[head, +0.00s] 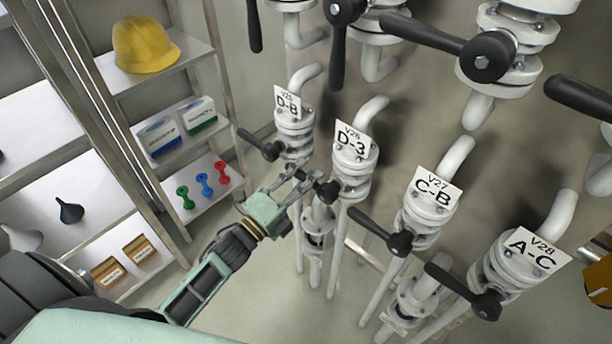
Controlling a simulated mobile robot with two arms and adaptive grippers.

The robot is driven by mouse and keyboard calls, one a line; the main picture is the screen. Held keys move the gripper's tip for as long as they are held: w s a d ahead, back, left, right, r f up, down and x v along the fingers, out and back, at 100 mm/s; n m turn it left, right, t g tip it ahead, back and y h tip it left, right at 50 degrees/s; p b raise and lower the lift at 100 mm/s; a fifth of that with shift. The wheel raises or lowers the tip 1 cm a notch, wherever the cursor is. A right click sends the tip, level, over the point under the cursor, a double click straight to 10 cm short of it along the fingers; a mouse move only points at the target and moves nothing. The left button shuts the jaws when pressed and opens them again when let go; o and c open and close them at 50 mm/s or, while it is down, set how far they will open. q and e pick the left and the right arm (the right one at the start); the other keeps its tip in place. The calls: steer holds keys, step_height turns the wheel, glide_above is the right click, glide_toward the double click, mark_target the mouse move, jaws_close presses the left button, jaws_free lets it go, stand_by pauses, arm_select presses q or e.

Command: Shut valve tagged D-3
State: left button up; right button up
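The valve tagged D-3 (355,172) is a white flanged valve on a vertical pipe, under a tag reading V26 D-3 (352,142). Its black handle hub (328,192) faces me; the rest of its lever is hidden at my gripper. My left gripper (308,183) comes in from the lower left, with its fingers at the lever just left of the hub. Whether the fingers are closed on the lever cannot be told. My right gripper is not in view.
A valve tagged D-8 or D-B (293,124) stands close on the left, its black lever near my gripper. Valves C-B (425,217) and A-C (508,270) stand to the right. More black levers hang above. Shelves with a yellow helmet (143,46) stand at left.

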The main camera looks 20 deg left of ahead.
arm_select(q)
steer(key=o, duration=0.4)
steer(key=shift+s, duration=0.15)
steer(key=shift+o, duration=0.2)
steer(key=v, duration=1.2)
steer(key=shift+f, duration=0.1)
